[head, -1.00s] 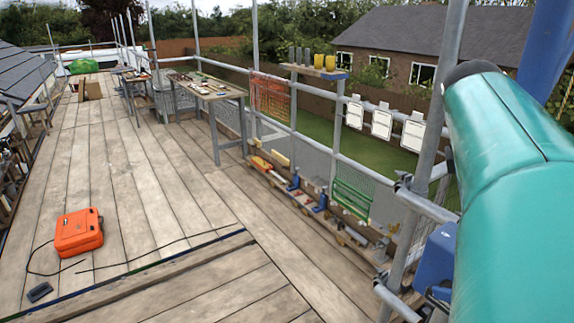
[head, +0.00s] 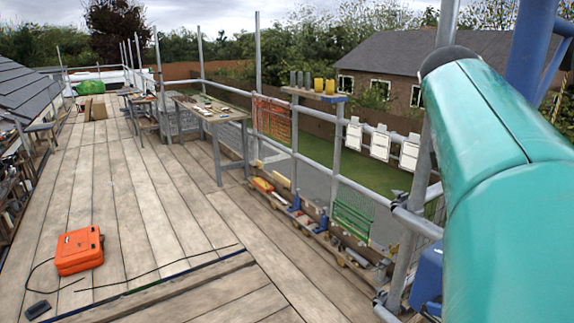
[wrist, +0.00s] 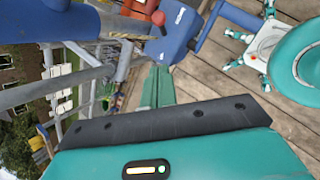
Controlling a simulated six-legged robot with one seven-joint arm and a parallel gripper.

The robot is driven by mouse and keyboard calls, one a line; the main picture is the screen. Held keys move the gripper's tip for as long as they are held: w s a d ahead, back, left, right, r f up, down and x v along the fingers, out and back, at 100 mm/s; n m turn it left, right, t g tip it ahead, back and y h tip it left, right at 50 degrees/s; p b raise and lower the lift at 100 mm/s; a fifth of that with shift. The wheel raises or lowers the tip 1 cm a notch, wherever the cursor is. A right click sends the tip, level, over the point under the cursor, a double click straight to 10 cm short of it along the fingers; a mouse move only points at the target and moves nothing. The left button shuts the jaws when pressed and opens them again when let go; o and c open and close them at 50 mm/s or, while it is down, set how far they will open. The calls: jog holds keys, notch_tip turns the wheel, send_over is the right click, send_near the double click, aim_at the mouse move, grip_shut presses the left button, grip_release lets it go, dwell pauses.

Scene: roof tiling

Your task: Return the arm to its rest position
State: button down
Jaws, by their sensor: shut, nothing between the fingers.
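My arm's teal link (head: 505,140) fills the right side of the head view, in front of the scaffold rail. In the wrist view my gripper (wrist: 160,70) shows as two narrow green fingers side by side, past the dark edge of its teal housing (wrist: 165,155). The fingers are shut with nothing seen between them. A small status light glows on the housing. My gripper does not show in the head view.
Scaffold poles and rails (head: 293,150) stand close beside my arm. An orange case (head: 79,250) lies on the plank deck, with a black cable near it. A workbench (head: 212,112) stands farther back. The middle of the deck is clear.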

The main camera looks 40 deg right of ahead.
jog(key=w+a+f+m+t+y, duration=0.1)
jog(key=w+a+f+t, duration=0.1)
jog(key=w+a+f, duration=0.3)
jog(key=w+a+f+t+y, duration=0.15)
jog(key=w+a, duration=0.25)
jog(key=a, duration=0.4)
jog(key=w+a+f+m+t, duration=0.1)
jog(key=w+a+f, duration=0.3)
jog(key=w+a, duration=0.15)
jog(key=a+f+m+y, duration=0.1)
jog(key=a+f, duration=0.3)
jog(key=a, duration=0.3)
jog(key=a+f+m+t+y, duration=0.1)
jog(key=a+f, duration=0.3)
jog(key=a, duration=0.2)
jog(key=a+f+m+t+y, duration=0.1)
jog(key=a+f+m, duration=0.1)
jog(key=a, duration=0.5)
jog(key=shift+s+a+f, duration=0.35)
jog(key=shift+f, duration=0.55)
jog(key=shift+d+y, duration=0.15)
jog(key=shift+y, duration=0.1)
